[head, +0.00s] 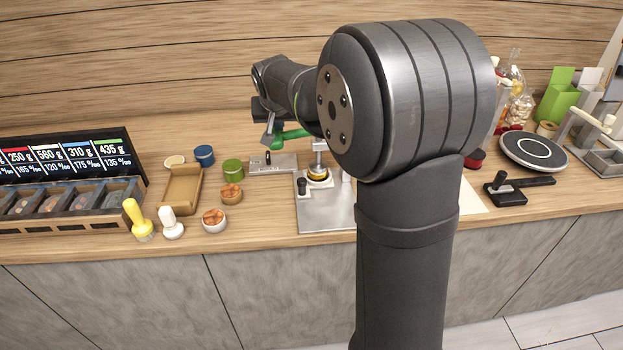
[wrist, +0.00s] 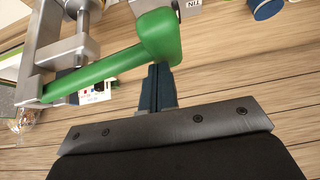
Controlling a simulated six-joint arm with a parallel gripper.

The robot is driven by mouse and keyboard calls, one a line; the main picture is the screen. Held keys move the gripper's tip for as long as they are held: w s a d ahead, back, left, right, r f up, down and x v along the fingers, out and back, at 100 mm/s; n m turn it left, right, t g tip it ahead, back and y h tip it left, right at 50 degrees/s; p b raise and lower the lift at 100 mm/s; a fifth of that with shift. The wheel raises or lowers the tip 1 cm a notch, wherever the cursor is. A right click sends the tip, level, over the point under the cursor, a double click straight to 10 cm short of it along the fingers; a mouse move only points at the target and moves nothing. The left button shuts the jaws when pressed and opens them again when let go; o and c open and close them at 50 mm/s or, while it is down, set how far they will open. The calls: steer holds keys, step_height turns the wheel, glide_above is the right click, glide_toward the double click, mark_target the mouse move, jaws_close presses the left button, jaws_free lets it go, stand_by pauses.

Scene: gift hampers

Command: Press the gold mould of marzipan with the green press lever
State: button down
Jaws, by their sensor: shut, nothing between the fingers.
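The green press lever (head: 291,134) sticks out to the left from the press, roughly level. In the wrist view the lever (wrist: 105,70) crosses from the metal press frame (wrist: 52,50) to its thick rounded end. The gold mould (head: 317,174) sits on the press base under the ram; whether marzipan fills it is too small to tell. My gripper (head: 267,139) is shut and empty at the lever's free end. In the wrist view its fingertips (wrist: 158,72) are right by the rounded end; I cannot tell if they touch it.
A dark turntable (head: 533,151) stands at the right. My arm hides the counter's middle right.

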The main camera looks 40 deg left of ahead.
mark_target(279, 135)
steer(key=shift+f, duration=0.15)
steer(key=shift+f, duration=1.25)
steer(key=shift+s+d+f, duration=0.1)
steer(key=shift+s+f, duration=0.05)
steer(key=shift+f, duration=0.2)
stand_by(0.3)
stand_by(0.5)
steer(key=shift+r, duration=2.15)
step_height(279, 135, up, 9)
step_height(279, 135, up, 4)
steer(key=shift+f, duration=0.1)
